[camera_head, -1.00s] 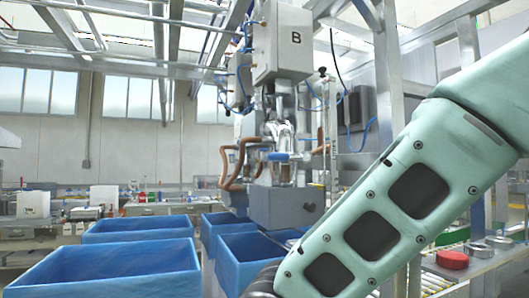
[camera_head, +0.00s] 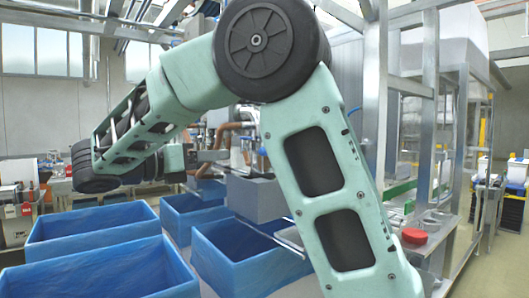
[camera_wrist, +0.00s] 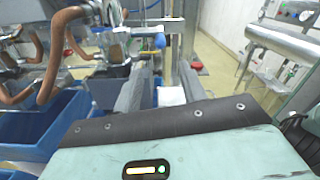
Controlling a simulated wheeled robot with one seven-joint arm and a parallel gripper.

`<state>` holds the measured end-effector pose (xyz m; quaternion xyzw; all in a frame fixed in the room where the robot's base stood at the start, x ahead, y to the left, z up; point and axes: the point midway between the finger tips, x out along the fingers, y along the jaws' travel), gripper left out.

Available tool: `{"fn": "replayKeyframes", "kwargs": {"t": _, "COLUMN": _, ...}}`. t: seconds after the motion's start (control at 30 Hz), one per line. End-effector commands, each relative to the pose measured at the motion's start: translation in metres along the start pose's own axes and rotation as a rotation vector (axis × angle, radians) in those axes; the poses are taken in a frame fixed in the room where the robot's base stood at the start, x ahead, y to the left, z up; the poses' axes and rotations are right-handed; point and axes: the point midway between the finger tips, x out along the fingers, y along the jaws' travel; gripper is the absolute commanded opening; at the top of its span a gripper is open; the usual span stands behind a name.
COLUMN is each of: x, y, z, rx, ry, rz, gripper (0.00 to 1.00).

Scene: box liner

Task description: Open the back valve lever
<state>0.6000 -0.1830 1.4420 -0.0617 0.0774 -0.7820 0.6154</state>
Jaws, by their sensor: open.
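My gripper (camera_wrist: 160,88) shows in the wrist view as two grey fingers standing apart, with nothing held between them. A blue-tipped metal part (camera_wrist: 160,41) shows beyond the fingers; I cannot tell whether it is the back valve lever. The filling machine with brown hoses (camera_wrist: 57,55) is to the left of the fingers. In the head view, the machine's brown hoses (camera_head: 232,130) and grey lower block (camera_head: 255,196) show behind my arm. No lever can be made out for certain.
Several blue bins (camera_head: 90,228) stand at the left and below the machine. Metal frame posts (camera_head: 374,120) rise to the right of it. A red round object (camera_head: 414,237) sits on the bench at right. Pipes (camera_wrist: 284,42) run along the right in the wrist view.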

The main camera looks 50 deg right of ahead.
Motion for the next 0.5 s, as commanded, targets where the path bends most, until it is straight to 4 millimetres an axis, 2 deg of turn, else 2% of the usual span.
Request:
{"fn": "replayKeyframes", "kwargs": {"t": 0.2, "x": 0.021, "y": -0.001, "z": -0.001, "rx": 0.003, "ry": 0.002, "rz": -0.004, "gripper": 0.41}}
{"fn": "replayKeyframes", "kwargs": {"t": 0.5, "x": 0.082, "y": -0.002, "z": 0.003, "rx": 0.000, "ry": 0.001, "rz": -0.003, "gripper": 0.41}}
